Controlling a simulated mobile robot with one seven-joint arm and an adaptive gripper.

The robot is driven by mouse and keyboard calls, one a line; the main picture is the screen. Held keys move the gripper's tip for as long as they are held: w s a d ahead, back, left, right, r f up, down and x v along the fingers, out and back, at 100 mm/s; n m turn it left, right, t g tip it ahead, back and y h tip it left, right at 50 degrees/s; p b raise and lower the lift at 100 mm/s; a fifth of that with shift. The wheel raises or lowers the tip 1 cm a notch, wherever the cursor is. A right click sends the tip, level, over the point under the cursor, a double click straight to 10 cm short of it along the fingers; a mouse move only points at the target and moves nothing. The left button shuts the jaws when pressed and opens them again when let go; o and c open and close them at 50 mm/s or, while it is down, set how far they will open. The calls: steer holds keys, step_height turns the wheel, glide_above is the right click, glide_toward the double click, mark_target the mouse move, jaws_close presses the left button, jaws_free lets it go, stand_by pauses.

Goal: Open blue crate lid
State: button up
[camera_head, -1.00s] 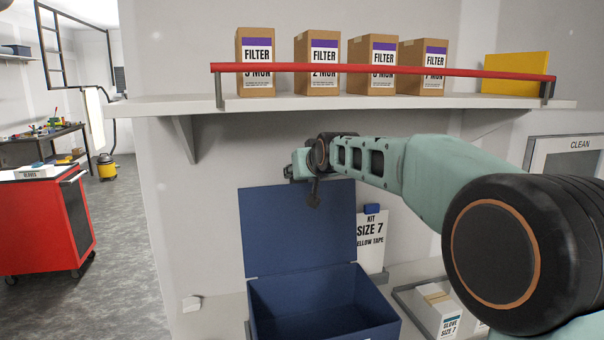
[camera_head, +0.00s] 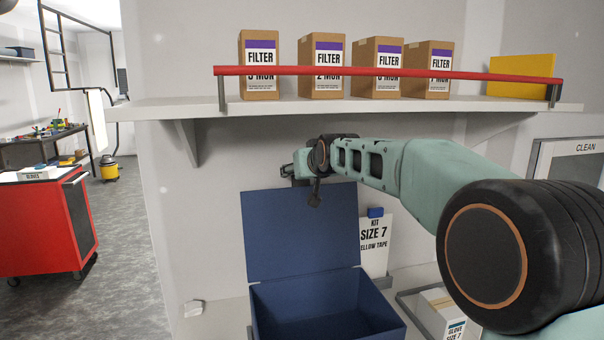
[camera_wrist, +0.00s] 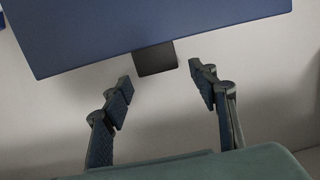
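The blue crate (camera_head: 328,312) stands on the bench below the shelf, its inside open to view. Its blue lid (camera_head: 300,232) stands raised, near upright, at the back of the crate. In the wrist view the lid (camera_wrist: 150,30) fills the top, with a dark tab (camera_wrist: 155,59) at its edge. My gripper (camera_wrist: 163,80) is open and empty, its two fingers apart on either side below the tab. In the head view my gripper (camera_head: 296,171) is just above the lid's top edge, partly hidden by my wrist. I cannot tell whether it touches the lid.
A shelf (camera_head: 350,106) with a red rail (camera_head: 385,73) and several filter boxes (camera_head: 321,65) is above my arm. A "Size 7" kit card (camera_head: 374,245) stands right of the lid. A tray with a glove box (camera_head: 440,312) is at the right. A red cart (camera_head: 40,228) is far left.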

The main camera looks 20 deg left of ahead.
steer(key=shift+f, duration=0.2)
steer(key=v, duration=1.2)
steer(key=shift+w, duration=0.1)
